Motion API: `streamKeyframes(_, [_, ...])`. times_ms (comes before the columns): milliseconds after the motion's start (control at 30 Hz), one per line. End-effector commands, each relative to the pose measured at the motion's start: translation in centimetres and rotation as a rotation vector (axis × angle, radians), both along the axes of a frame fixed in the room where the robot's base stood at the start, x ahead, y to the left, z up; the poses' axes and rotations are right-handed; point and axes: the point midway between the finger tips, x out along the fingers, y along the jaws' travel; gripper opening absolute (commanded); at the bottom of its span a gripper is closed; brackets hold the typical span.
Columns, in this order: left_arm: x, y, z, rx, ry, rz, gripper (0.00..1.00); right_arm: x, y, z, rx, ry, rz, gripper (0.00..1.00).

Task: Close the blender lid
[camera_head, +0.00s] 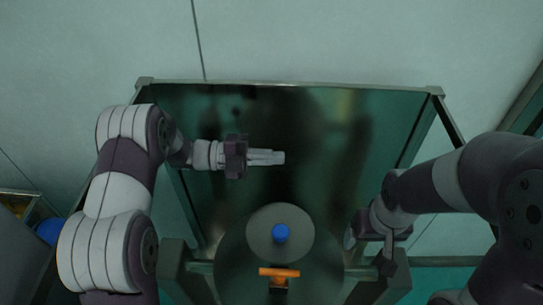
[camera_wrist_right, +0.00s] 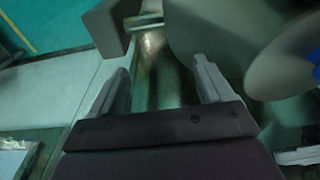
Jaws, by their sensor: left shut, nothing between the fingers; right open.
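The blender is a round grey-green drum (camera_head: 235,268) at the bottom centre of the head view. A smaller grey disc, apparently its lid (camera_head: 262,247), shows over the drum with a blue knob (camera_head: 281,233) at its middle. In the right wrist view the disc (camera_wrist_right: 282,68) is at the right, seen obliquely, apparently apart from the drum (camera_wrist_right: 205,28). My left gripper (camera_head: 280,158) is shut and empty, beyond the lid. My right gripper (camera_head: 352,238) is open to the right of the drum. Its two fingers (camera_wrist_right: 162,85) show apart in the wrist view.
An orange bar (camera_head: 279,272) lies in front of the blue knob. A dark glossy table (camera_head: 330,130) spreads behind the drum, mostly clear. A metal bar (camera_wrist_right: 150,55) runs between my right fingers in the picture; its depth is unclear. A blue object (camera_head: 48,231) stands far left.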

Motion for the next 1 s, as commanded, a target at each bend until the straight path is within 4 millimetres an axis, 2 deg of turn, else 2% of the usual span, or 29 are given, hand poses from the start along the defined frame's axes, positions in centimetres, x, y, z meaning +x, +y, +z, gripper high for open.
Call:
streamKeyframes(667, [-0.01, -0.01, 0.0, 0.0, 0.0, 0.0, 0.01, 0.0, 0.0, 0.0, 0.0, 0.0, 0.0, 0.8])
streamKeyframes(833, [-0.01, -0.01, 0.0, 0.0, 0.0, 0.0, 0.56, 0.0, 0.0, 0.0, 0.0, 0.0, 0.0, 0.8])
streamKeyframes(867, [-0.01, -0.01, 0.0, 0.0, 0.0, 0.0, 0.62, 0.0, 0.0, 0.0, 0.0, 0.0, 0.0, 0.8])
streamKeyframes(1000, [-0.01, -0.01, 0.0, 0.0, 0.0, 0.0, 0.62, 0.0, 0.0, 0.0, 0.0, 0.0, 0.0, 0.8])
